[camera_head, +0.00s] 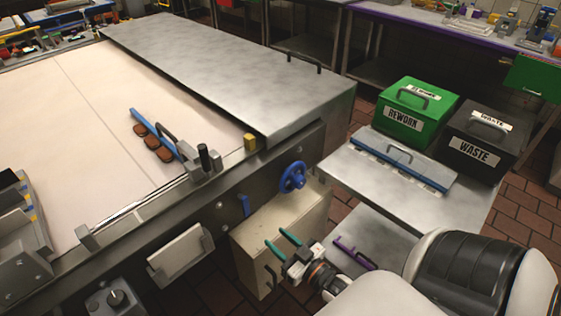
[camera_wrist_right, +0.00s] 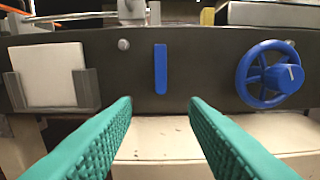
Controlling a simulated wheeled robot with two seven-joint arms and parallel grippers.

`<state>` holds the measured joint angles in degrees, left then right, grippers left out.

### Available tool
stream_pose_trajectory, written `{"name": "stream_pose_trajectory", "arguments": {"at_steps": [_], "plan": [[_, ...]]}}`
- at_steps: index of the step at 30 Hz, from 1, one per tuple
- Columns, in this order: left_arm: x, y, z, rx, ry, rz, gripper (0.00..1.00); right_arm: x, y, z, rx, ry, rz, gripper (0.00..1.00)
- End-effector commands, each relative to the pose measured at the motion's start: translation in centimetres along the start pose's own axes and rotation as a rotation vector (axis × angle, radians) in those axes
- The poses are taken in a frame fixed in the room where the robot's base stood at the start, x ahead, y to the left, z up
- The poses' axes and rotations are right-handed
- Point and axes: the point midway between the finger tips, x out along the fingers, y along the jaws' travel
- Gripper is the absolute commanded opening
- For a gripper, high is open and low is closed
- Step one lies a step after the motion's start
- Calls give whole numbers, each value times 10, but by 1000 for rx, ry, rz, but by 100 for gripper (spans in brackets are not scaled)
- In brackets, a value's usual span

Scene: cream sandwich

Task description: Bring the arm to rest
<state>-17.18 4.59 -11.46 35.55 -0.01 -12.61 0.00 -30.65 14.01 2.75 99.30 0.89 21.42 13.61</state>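My right gripper (camera_head: 281,247) is in the lower middle of the head view, in front of the machine's side and above the beige cabinet (camera_head: 285,230). Its green fingers stand apart with nothing between them. In the right wrist view the two fingers (camera_wrist_right: 161,103) are spread and empty, facing the dark machine side (camera_wrist_right: 205,70). The right arm (camera_head: 400,290) comes in from the lower right. My left gripper does not show in either view.
A blue handwheel (camera_head: 293,177) and a blue lever (camera_head: 245,206) are on the machine side. Brown cookies (camera_head: 158,143) lie by a blue bar on the pale belt (camera_head: 80,110). Green REWORK (camera_head: 415,130) and dark WASTE (camera_head: 475,158) bins stand on a metal cart (camera_head: 345,170).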

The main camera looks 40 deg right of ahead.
Motion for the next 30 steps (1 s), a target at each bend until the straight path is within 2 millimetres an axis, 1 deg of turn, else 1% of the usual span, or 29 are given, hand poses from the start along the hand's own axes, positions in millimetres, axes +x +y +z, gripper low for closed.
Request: {"name": "stream_pose_trajectory", "arguments": {"at_steps": [16,17,19,20,23,24,26,27,29,30], "plan": [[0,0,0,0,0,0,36,-1,0,0,0,1,0,40],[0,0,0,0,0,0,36,-1,0,-2,0,4,-1,40],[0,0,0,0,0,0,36,-2,0,-12,1,29,-5,40],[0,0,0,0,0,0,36,-3,0,-20,1,50,-9,40],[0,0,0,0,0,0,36,-11,1,-67,1,170,-28,40],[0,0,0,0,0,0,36,-17,2,-93,-1,236,-35,40],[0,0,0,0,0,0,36,-31,6,-135,-3,352,-46,40],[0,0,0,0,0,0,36,-42,10,-164,-6,434,-49,40],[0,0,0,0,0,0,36,-63,16,-205,-13,557,-51,40],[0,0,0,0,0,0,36,-79,22,-231,-18,640,-48,40]]}}
